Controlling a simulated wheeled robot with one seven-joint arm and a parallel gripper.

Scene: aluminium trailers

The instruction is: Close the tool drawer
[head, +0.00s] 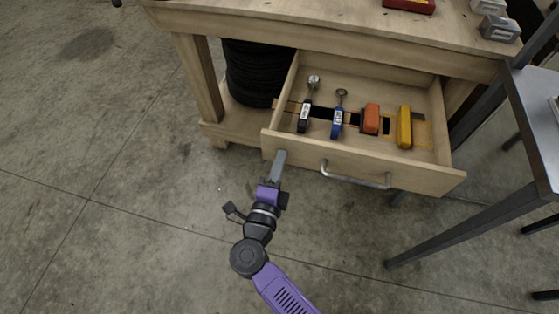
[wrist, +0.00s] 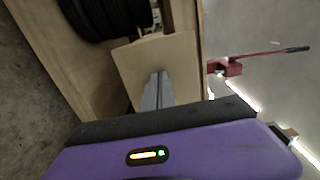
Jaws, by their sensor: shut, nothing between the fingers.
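The tool drawer (head: 410,176) is pulled open from the wooden workbench in the head view. It holds two ratchet-like tools, an orange item and a yellow item. A metal bar handle (head: 355,178) is fixed to its front. My gripper (head: 280,157) is shut and empty, its fingertips at the left end of the drawer front, below its top edge. In the wrist view my shut fingers (wrist: 158,80) point at a pale wooden panel (wrist: 185,60), which looks like part of the drawer. I cannot tell whether the fingertips touch it.
Black tyres (head: 255,75) are stacked under the bench, left of the drawer. A metal-legged table (head: 535,125) stands close on the right. Small boxes (head: 498,27) lie on the bench top. The concrete floor at left is clear.

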